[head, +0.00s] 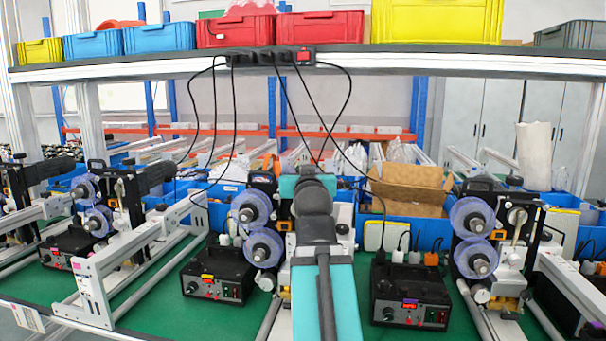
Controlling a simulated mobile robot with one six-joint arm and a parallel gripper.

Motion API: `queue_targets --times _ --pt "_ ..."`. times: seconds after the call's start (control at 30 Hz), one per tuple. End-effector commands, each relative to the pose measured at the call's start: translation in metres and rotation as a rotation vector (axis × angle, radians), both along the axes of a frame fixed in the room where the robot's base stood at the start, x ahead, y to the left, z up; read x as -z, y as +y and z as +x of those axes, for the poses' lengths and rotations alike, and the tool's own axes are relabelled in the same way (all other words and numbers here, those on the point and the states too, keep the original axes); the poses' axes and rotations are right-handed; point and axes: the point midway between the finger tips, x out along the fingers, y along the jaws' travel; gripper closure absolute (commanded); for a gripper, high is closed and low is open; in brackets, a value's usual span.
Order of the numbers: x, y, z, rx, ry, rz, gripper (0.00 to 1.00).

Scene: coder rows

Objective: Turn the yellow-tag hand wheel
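A black control box (218,272) with a small yellow tag (207,276) stands on the green bench, left of my arm. Beside it is a coder unit with two blue-rimmed discs (262,247) with metal hubs, one above the other. I cannot tell which part is the hand wheel; my arm covers part of this unit's right side. My teal and dark arm rises up the middle of the view. My gripper's fingers do not show.
A similar control box with a purple tag (410,304) and its coder discs (473,218) stand at right. More units line the left. White rail frames (95,290) cross the bench.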

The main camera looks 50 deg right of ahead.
Motion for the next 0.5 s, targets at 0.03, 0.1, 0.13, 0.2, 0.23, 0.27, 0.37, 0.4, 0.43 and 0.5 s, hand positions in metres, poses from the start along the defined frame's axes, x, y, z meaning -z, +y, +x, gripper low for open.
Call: queue_targets --times 0.03,0.1,0.13,0.2,0.23,0.27,0.37,0.4,0.43,0.5 --pt "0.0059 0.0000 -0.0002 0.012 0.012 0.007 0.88" --pt "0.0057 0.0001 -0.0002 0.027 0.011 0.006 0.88" --pt "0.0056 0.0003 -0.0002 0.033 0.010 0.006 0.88" --pt "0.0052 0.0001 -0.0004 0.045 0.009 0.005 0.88" --pt "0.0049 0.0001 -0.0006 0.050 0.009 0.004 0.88" --pt "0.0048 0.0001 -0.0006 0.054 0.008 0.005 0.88" --pt "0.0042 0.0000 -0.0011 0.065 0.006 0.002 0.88" --pt "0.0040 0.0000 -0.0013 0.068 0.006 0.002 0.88" --pt "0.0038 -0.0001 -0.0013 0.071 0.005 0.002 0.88" --pt "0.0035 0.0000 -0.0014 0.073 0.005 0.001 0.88"
